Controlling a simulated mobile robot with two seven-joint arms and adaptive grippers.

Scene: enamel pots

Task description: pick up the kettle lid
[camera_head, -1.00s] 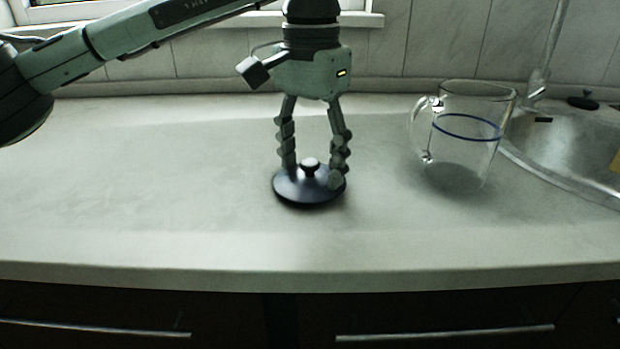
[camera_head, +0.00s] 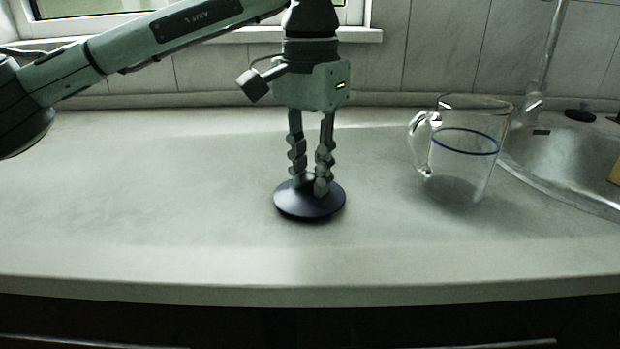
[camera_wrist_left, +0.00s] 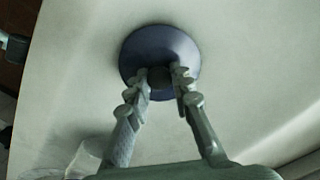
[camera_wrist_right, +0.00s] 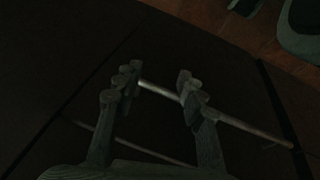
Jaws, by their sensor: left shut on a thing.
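The dark blue kettle lid (camera_head: 310,208) lies flat on the worktop in the head view, with no visible gap under it. My left gripper (camera_head: 308,188) points straight down over it, its two fingers closed in on the lid's knob, which they mostly hide. In the left wrist view the round lid (camera_wrist_left: 158,42) lies beyond the fingertips, and the left gripper (camera_wrist_left: 161,80) has one finger on each side of the dark knob. My right gripper (camera_wrist_right: 158,76) shows only in its own dim wrist view, its fingers apart with nothing held between them.
A clear glass mug (camera_head: 463,170) with a blue ring stands to the right of the lid, near the metal sink (camera_head: 570,160). The worktop (camera_head: 140,200) is bare on the left. In the right wrist view a drawer handle (camera_wrist_right: 245,127) runs beyond the fingers.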

